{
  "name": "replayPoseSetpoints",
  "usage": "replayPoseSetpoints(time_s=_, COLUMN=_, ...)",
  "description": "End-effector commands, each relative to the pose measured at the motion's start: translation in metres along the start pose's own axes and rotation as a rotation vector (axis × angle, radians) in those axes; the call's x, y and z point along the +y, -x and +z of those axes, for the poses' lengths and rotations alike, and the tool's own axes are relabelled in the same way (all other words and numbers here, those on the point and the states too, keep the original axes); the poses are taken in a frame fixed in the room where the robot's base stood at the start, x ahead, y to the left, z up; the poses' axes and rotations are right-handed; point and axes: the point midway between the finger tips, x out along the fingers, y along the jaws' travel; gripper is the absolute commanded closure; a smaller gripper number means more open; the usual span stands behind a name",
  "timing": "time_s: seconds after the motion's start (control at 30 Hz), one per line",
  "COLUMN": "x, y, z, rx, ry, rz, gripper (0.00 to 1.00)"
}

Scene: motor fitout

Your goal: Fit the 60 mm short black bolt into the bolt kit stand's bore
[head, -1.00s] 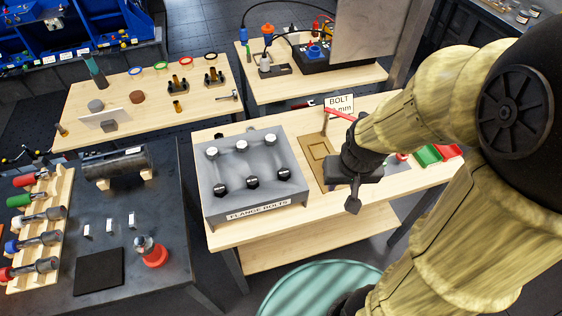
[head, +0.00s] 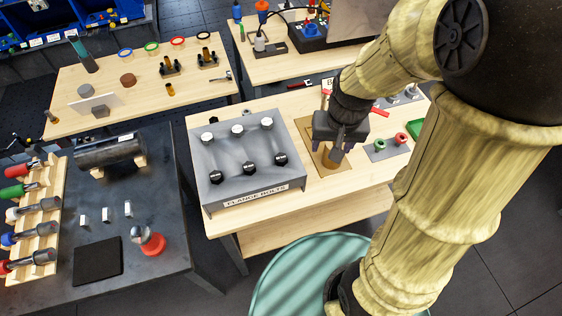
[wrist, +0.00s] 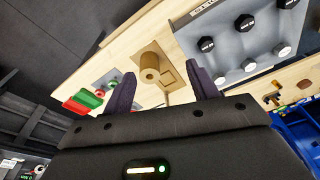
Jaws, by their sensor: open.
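A grey block labelled FLANGE BOLTS (head: 228,158) stands on the wooden bench, with a front row of black-headed bolts (head: 249,168) and a back row of pale-headed ones (head: 237,128). The black bolt heads (wrist: 245,22) show at the top of the wrist view; I cannot tell their lengths. A tan cylinder with a hole in its top (wrist: 149,65), apparently the bolt kit stand, is on a tan plate right of the block in the head view. My gripper (head: 335,148) is above it, open and empty. In the wrist view, the cylinder appears between my gripper's fingers (wrist: 161,70).
Right of the tan plate is a grey plate with green and red rings (head: 379,145). A green bin (head: 416,130) is partly hidden by my arm. The left dark bench holds a rack of coloured-handled tools (head: 38,232). A teal round surface (head: 290,280) is below.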

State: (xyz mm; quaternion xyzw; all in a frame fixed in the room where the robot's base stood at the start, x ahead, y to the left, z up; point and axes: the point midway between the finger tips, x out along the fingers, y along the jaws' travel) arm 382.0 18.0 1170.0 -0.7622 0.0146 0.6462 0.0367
Motion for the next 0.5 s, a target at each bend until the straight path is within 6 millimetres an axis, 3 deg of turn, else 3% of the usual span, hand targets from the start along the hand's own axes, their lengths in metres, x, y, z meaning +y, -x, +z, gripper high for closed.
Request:
replayPoseSetpoints(time_s=0.3, x=-0.079, y=-0.013, z=-0.069, rx=-0.128, ry=-0.127, rz=0.022, gripper=0.41)
replayPoseSetpoints(time_s=0.5, x=-0.119, y=-0.014, z=-0.087, rx=-0.157, ry=-0.163, rz=0.048, gripper=0.41)
